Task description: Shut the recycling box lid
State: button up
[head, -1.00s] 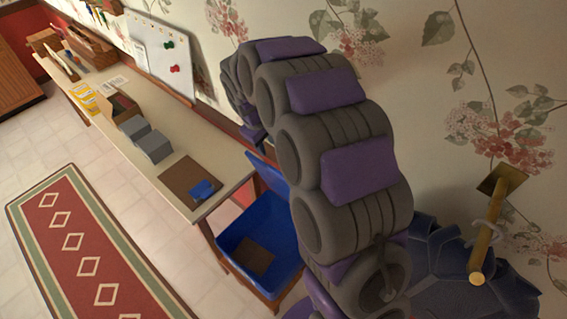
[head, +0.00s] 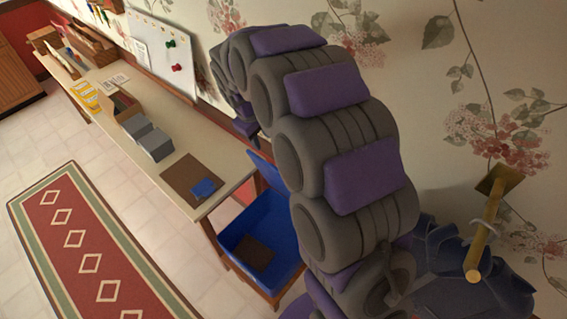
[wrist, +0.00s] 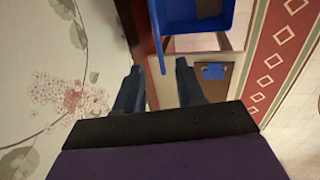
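A bright blue, open-topped box-like thing (head: 262,212) with a raised back panel and wooden edges stands at the near end of the table in the head view. A dark brown flat piece (head: 253,253) lies inside it. I cannot tell for sure whether this is the recycling box, or whether the raised panel is its lid. In the wrist view its blue edge (wrist: 190,27) shows at the top, beyond the fingers. My gripper (wrist: 159,80) is open, its two dark fingers apart with nothing between them. In the head view the gripper is mostly hidden behind my arm.
A long narrow table (head: 215,145) runs along the wall, holding grey boxes (head: 150,138) and a brown board (head: 190,180) with a blue piece on it. A whiteboard (head: 160,52) leans behind. A gold rod (head: 487,225) sticks out from the wall at right. The red rug (head: 80,250) and floor are clear.

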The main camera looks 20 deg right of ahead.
jog(key=shift+a, duration=0.3)
jog(key=shift+d+r, duration=0.1)
jog(key=v, duration=1.7)
jog(key=shift+a+p, duration=0.25)
jog(key=shift+p, duration=0.1)
